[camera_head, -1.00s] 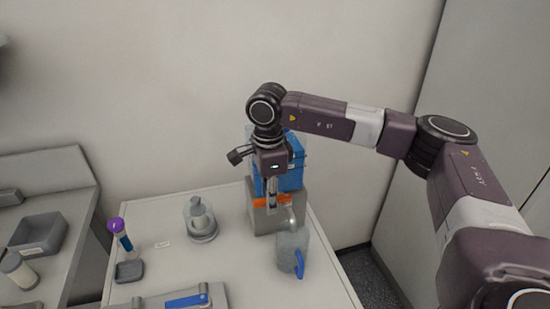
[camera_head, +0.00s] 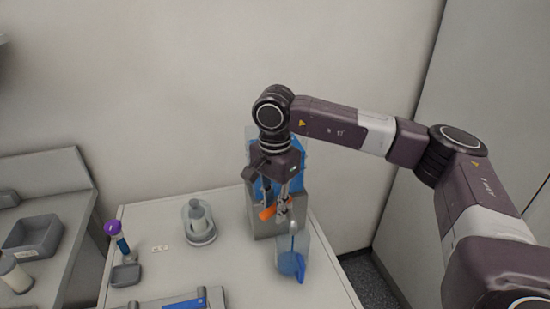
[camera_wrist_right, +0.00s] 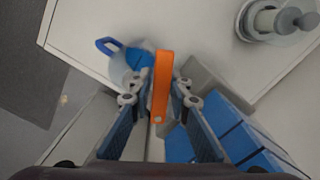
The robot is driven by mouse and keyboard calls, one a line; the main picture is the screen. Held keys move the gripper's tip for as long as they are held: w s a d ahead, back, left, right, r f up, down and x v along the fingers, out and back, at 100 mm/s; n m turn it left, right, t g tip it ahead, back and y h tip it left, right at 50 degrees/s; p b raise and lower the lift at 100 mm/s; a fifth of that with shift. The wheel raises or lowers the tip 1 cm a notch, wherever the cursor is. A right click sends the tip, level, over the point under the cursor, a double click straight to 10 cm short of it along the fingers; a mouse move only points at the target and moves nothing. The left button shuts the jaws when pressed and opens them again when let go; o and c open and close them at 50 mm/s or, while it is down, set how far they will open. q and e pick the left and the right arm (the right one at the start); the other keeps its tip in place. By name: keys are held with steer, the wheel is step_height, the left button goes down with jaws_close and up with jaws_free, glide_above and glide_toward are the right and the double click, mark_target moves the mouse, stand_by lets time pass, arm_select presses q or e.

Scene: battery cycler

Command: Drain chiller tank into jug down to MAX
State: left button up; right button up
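The chiller tank (camera_head: 262,150), with blue liquid in it, stands on a grey block (camera_head: 262,224) at the table's back right. Its orange valve lever (camera_head: 267,212) is angled and also shows in the right wrist view (camera_wrist_right: 162,85). My right gripper (camera_head: 281,205) points down at the lever. Its fingers (camera_wrist_right: 162,92) lie close on both sides of it and appear shut on it. Below the outlet, the clear jug (camera_head: 292,254) with a blue handle holds blue liquid in its lower part, and a thin stream seems to fall in. The level marks are unreadable. My left gripper is out of view.
A clear vessel with a pale insert (camera_head: 199,222) stands left of the tank. A purple-capped tube (camera_head: 117,236) and a small grey dish (camera_head: 125,275) are at the table's left. A blue-handled grey device (camera_head: 185,302) is at the front. The jug is near the right edge.

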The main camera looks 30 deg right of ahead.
steer(key=shift+s+d+f+n+b, duration=0.1)
steer(key=shift+s+n+b, duration=0.15)
steer(key=shift+n, duration=0.25)
steer(key=shift+s+d+f+n+b, duration=0.15)
steer(key=shift+n+b, duration=0.15)
steer(key=shift+n, duration=0.2)
steer(key=n, duration=0.2)
steer(key=s+n+b, duration=0.1)
steer(key=n, duration=0.1)
steer(key=shift+d+r, duration=0.25)
steer(key=shift+d, duration=0.1)
